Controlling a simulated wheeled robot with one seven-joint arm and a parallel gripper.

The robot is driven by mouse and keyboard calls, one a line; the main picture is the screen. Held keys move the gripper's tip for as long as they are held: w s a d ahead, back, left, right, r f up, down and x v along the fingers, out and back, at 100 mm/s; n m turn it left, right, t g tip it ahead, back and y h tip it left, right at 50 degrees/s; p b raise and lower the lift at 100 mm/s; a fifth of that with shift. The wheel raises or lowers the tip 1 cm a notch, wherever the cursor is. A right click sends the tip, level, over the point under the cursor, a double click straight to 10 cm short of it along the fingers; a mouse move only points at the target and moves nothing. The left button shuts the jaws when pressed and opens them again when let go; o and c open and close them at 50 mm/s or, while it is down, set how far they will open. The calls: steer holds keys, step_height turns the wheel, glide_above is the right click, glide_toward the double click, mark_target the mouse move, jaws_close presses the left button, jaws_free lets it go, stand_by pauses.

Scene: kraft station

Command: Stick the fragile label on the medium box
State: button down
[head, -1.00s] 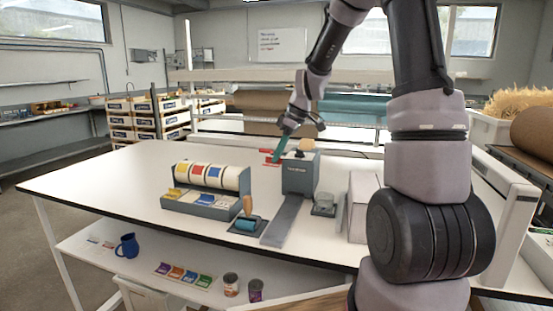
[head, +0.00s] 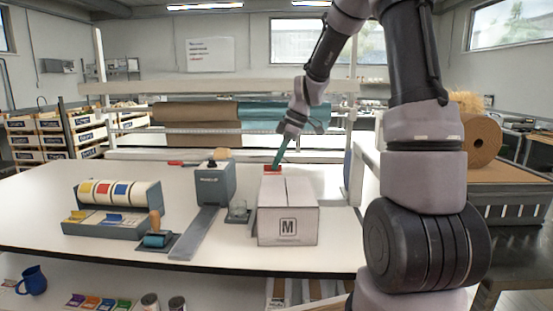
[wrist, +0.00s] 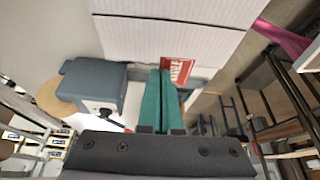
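The medium box (head: 287,222) is white, closed and marked M, and stands upright on the white table. In the wrist view its white ridged surface (wrist: 170,35) fills the top. The red fragile label (head: 272,169) is at my gripper's fingertips, near the far left edge of the box top. The wrist view shows its lettering (wrist: 178,70) beside the tips. My gripper (head: 277,164) has teal fingers pointing down, close together on the label. Whether the label touches the box cannot be told.
A red object (head: 176,163) lies behind.

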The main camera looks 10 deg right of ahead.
mark_target(277, 188)
steer(key=shift+a+f, duration=0.1)
steer(key=shift+f, duration=2.35)
steer(key=shift+f, duration=0.45)
steer(key=c, duration=1)
jaws_free()
steer(key=shift+r, duration=0.1)
steer(key=shift+r, duration=2.2)
